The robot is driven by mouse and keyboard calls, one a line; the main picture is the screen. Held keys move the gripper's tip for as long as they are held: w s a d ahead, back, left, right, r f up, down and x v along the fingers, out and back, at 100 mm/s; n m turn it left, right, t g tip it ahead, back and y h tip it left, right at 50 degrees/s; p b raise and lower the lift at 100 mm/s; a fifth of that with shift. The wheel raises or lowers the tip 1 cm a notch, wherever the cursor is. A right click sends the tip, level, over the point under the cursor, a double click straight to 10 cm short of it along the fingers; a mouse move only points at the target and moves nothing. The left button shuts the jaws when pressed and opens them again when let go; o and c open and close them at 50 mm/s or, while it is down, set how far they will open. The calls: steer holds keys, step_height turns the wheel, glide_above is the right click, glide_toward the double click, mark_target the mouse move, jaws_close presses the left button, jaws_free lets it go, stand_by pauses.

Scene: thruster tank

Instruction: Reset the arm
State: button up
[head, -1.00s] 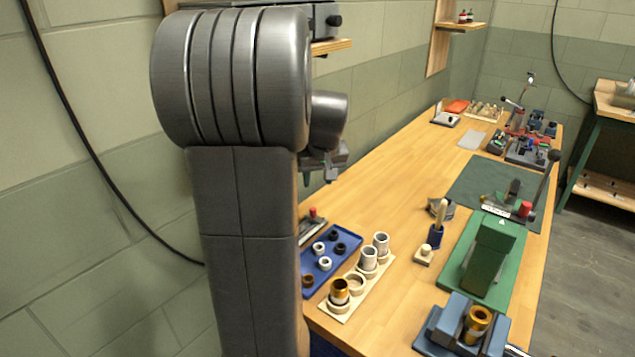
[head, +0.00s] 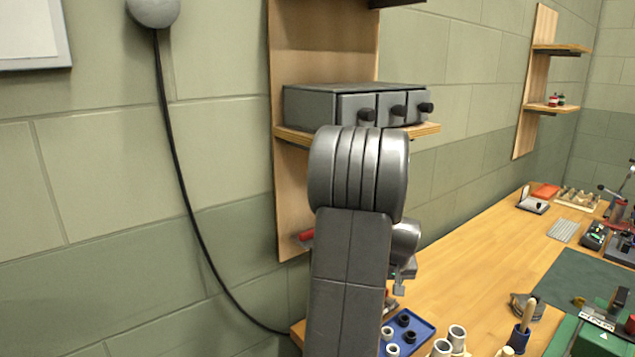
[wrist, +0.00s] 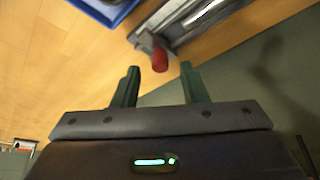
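My arm stands upright in the middle of the head view, with my gripper (head: 402,280) small and partly hidden behind it, above the near left end of the workbench (head: 470,270). In the wrist view, the two dark green fingers of my gripper (wrist: 160,72) stand apart with nothing held between them. A red-tipped metal tool (wrist: 159,58) shows beyond the fingertips. It looks apart from them, but the distance is hard to tell.
A grey drawer unit (head: 340,105) sits on a wall shelf behind my arm. A blue tray (head: 425,328) with small rings, white cylinders (head: 457,338) and a green fixture (head: 575,338) stand on the bench. A cable (head: 185,200) hangs on the wall at left.

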steer(key=shift+x, duration=1.05)
steer(key=shift+s+a, duration=0.4)
steer(key=shift+a, duration=0.15)
steer(key=shift+r, duration=0.1)
